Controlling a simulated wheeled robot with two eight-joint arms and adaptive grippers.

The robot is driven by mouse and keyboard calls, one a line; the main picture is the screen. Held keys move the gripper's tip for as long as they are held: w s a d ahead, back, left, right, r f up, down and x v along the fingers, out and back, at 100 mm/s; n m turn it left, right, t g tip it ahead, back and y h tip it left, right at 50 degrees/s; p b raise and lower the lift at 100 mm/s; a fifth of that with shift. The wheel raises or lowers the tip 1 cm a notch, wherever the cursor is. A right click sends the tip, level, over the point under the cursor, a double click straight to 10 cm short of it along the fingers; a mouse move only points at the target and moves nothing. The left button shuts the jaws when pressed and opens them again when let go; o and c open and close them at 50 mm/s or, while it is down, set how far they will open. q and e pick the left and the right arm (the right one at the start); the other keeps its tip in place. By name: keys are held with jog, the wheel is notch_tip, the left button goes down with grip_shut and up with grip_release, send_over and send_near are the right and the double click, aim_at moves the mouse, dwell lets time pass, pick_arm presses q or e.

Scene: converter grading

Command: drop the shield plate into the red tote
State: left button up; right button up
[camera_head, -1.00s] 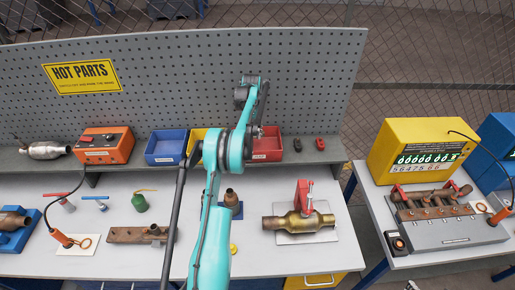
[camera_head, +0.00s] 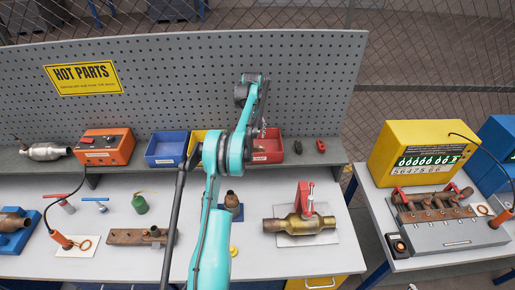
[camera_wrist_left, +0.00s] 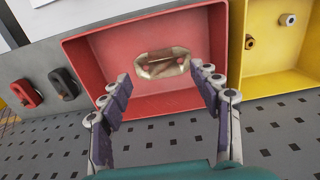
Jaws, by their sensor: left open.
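The red tote (camera_head: 268,157) stands on the rear shelf, partly behind my left arm; it fills the middle of the left wrist view (camera_wrist_left: 95,55). The shield plate (camera_wrist_left: 162,63), an oval, tan metallic piece, appears inside the red tote in the left wrist view, clear of both fingers. My left gripper (camera_wrist_left: 160,88) is open and empty, its two fingers apart at the tote's near side. In the head view the gripper is small and mostly hidden by the arm. My right gripper is not in view.
A yellow bin (camera_wrist_left: 275,70) adjoins the red tote, with a blue bin (camera_head: 166,148) beyond it. A red clip (camera_head: 320,145) and a dark one (camera_head: 298,146) lie on the shelf. A brass converter (camera_head: 300,224) sits clamped on the bench. The perforated panel (camera_head: 200,85) rises behind.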

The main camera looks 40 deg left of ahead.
pick_arm(q)
notch_tip(320, 180, up, 10)
dwell(0.3)
jog(key=shift+d+f, duration=0.1)
jog(key=shift+f, duration=0.05)
jog(key=s+d+f+m+t+b, duration=0.1)
jog(key=s+d+f+b, duration=0.1)
jog(key=s+d+b, duration=0.35)
jog(key=s+d+f+m+t+y+b, duration=0.1)
jog(key=s+d+m+b, duration=0.1)
jog(key=d+b, duration=0.65)
jog(key=s+d+f+m+t+b, duration=0.1)
jog(key=s+d+f+t+b, duration=0.15)
jog(key=d, duration=0.75)
jog(key=s+d+f+m+t+b, duration=0.1)
jog(key=s+d+f+b, duration=0.3)
jog(key=s+f, duration=0.2)
jog(key=s+d+f+m+b, duration=0.1)
jog(key=s+d+f+b, duration=0.3)
jog(key=s+f, duration=0.3)
jog(key=s+d+f+m+t+h+b, duration=0.1)
jog(key=s+d+f+m+b, duration=0.1)
jog(key=s+d+f+b, duration=0.2)
jog(key=s+d+f, duration=0.1)
jog(key=s+f, duration=0.2)
jog(key=f, duration=0.2)
jog(key=shift+s+d+f+t+b, duration=0.15)
jog(key=shift+s+f+t+b, duration=0.1)
jog(key=shift+t+b, duration=0.1)
